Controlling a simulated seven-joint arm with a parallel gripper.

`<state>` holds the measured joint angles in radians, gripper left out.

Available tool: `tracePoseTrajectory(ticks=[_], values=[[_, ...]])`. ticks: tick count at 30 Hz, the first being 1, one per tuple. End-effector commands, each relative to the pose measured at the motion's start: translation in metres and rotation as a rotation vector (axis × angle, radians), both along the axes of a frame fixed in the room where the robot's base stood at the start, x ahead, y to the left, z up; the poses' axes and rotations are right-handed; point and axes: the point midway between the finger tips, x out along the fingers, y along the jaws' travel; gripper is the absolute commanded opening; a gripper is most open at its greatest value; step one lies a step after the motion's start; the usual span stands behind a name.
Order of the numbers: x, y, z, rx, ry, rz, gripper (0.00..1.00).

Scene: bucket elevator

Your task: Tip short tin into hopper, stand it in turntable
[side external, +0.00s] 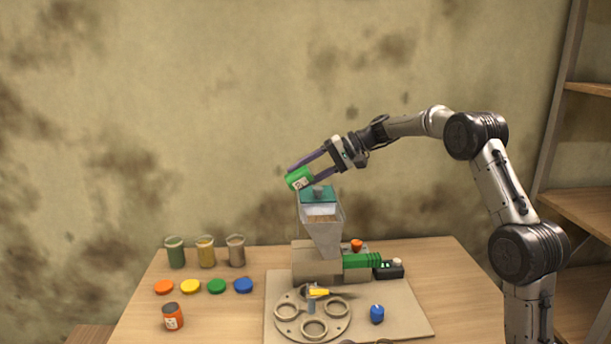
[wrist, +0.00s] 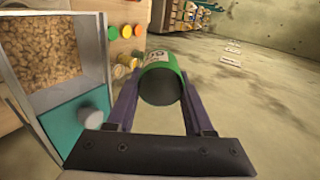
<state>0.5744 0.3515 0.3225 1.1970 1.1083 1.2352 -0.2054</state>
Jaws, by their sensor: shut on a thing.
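My gripper (side external: 302,176) is shut on a green tin (side external: 298,180) with a white label. The tin is tilted and held above the hopper. In the wrist view the green tin (wrist: 157,60) sits between the two purple fingers, its dark round end facing the camera; I cannot tell whether that end is open. The hopper (side external: 322,238) is grey, with a teal cover (side external: 313,196) over part of its top. Brown pellets (wrist: 45,50) show inside it. The turntable (side external: 285,325) has several ring holders and lies on the board below.
An orange tin (side external: 173,318) stands at the front left. Several coloured discs (side external: 190,286) lie behind it, and three jars (side external: 206,252) stand farther back. A green motor (side external: 361,261) and a blue knob (side external: 377,314) are right of the hopper and turntable.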

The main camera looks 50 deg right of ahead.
Motion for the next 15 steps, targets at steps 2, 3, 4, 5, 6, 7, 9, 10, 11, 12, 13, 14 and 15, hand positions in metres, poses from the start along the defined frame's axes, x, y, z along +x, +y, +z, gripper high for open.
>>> tracePoseTrajectory(ticks=[2,3,4,5,6,7,9,10,11,12,13,14,15], values=[[0.0017,0.0017,0.0017,-0.054,0.046,0.003,0.00],[0.0022,0.0021,0.0018,-0.081,0.072,0.003,0.00],[0.0023,0.0024,0.0010,-0.098,0.093,0.004,0.00],[0.0026,0.0026,0.0014,-0.118,0.112,0.004,0.00],[0.0029,0.0028,0.0017,-0.144,0.136,0.002,0.00],[0.0030,0.0029,0.0013,-0.163,0.157,0.003,0.00],[0.0031,0.0028,0.0005,-0.208,0.203,0.003,0.00],[0.0032,0.0030,0.0003,-0.228,0.222,0.003,0.00],[0.0031,0.0031,0.0000,-0.248,0.242,0.004,0.00],[0.0033,0.0031,-0.0006,-0.276,0.269,0.004,0.00],[0.0032,0.0029,-0.0009,-0.296,0.290,0.002,0.00],[0.0035,0.0031,-0.0010,-0.317,0.310,0.004,0.00],[0.0035,0.0032,-0.0018,-0.344,0.340,0.004,0.00]])
